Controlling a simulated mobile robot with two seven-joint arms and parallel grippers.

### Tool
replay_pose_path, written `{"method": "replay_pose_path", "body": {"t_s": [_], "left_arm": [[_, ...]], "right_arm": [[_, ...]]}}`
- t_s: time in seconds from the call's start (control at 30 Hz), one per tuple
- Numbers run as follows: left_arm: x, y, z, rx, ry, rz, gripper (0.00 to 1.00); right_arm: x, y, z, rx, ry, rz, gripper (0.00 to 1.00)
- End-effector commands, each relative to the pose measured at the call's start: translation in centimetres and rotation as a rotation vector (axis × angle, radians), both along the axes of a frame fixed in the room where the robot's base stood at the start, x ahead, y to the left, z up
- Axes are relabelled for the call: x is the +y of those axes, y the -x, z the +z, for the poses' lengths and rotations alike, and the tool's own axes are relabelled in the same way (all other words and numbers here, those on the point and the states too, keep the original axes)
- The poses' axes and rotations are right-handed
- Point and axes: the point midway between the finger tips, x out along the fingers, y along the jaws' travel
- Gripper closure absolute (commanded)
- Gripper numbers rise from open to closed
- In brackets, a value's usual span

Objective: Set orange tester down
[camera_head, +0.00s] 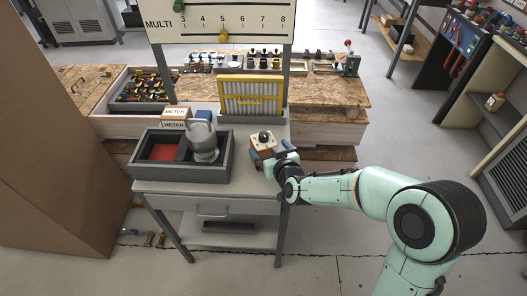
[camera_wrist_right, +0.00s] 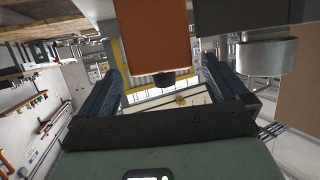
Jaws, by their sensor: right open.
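The orange tester (camera_head: 263,142) is a small box with a pale top and a round black knob. In the head view it is upright at the right side of the grey table top, beside the yellow-framed filter. My right gripper (camera_head: 272,157) is at its near right side. In the right wrist view the tester's orange face (camera_wrist_right: 153,35) shows between the two blue fingers of my right gripper (camera_wrist_right: 158,80), which stand apart with gaps beside the box. The tester's underside is hidden in the head view. My left gripper is not in view.
A dark divided tray (camera_head: 228,172) with a red-lined compartment and a grey metal vessel (camera_head: 203,137) fills the table's left. The yellow-framed filter (camera_head: 250,98) stands behind. A METER box (camera_head: 174,114) is behind the tray. The table's front strip (camera_head: 215,189) is narrow and clear.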

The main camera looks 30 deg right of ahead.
Motion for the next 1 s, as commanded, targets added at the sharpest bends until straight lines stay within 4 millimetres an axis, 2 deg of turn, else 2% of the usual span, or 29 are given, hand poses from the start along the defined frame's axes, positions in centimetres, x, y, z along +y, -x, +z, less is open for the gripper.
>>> {"method": "replay_pose_path", "body": {"t_s": [0.13,0.4,0.7,0.77,0.9,0.97,1.0], "left_arm": [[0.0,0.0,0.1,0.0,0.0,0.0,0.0],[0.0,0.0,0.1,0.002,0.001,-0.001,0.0],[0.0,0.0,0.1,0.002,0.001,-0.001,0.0],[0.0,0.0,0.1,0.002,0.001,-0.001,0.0],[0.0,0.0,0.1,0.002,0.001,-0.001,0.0],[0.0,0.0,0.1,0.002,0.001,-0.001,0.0],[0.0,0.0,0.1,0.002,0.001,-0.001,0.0]], "right_arm": [[-0.2,-1.1,-0.3,0.002,0.001,-0.001,0.0],[-0.7,-4.7,-1.4,0.002,0.001,-0.001,0.0],[-0.7,-5.2,-1.5,0.001,0.0,0.0,0.0],[-0.7,-5.2,-1.5,0.001,0.0,0.0,0.16],[-0.7,-5.2,-1.5,0.001,0.0,0.0,0.62],[-0.7,-5.2,-1.4,-0.003,0.0,0.0,0.72],[-0.7,-5.2,-1.4,-0.003,0.0,0.0,0.72]]}}
